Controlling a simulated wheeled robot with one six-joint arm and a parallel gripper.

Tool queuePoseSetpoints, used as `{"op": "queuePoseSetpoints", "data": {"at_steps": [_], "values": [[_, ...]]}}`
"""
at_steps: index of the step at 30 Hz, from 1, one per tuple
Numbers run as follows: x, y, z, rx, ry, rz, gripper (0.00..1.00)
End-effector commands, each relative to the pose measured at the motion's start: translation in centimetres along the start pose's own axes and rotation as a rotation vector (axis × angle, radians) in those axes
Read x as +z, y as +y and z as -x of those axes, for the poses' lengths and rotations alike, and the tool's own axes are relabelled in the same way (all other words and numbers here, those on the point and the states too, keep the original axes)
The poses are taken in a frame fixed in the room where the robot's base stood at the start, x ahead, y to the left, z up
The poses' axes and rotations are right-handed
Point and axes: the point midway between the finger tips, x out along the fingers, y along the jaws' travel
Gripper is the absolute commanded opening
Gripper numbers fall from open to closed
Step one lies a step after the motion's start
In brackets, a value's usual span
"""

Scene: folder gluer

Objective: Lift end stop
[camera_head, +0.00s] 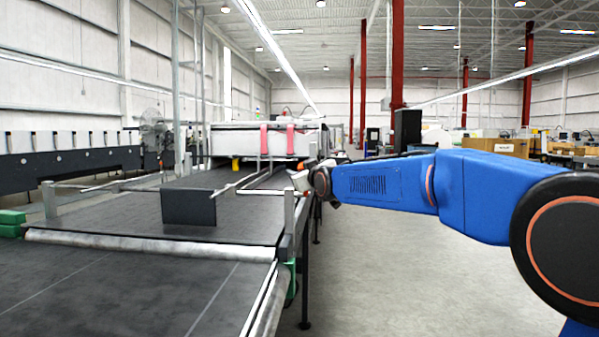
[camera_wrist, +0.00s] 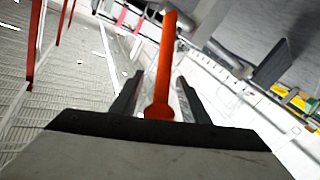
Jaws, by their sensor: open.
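My gripper (camera_head: 300,181) is at the end of my blue arm, by the right side rail of the conveyor in the head view. In the wrist view its two dark fingers (camera_wrist: 158,92) stand apart, so it is open. An orange-red bar (camera_wrist: 167,55) with a rounded lower end shows between the fingers. I cannot tell whether the fingers touch it, or whether it is the end stop. A dark upright plate (camera_head: 189,207) stands on the conveyor, left of my gripper. A dark panel (camera_wrist: 269,63) also shows at right in the wrist view.
The dark conveyor bed (camera_head: 110,215) has a metal roller (camera_head: 150,246) across it and rails along its sides. A white machine (camera_head: 240,139) with two pink-red parts stands behind. The grey floor (camera_head: 400,270) right of the conveyor is clear. Red columns (camera_head: 351,103) stand farther back.

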Motion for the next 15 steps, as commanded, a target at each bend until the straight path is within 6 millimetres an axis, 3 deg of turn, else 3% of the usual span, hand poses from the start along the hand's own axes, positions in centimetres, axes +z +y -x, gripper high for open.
{"op": "queuePoseSetpoints", "data": {"at_steps": [3, 9, 15], "values": [[0.00, 0.00, 0.01, 0.000, 0.000, 0.000, 0.41], [0.01, 0.00, 0.02, 0.000, 0.000, 0.000, 0.00], [0.00, 0.06, -0.02, -0.001, -0.006, -0.003, 0.00]]}}
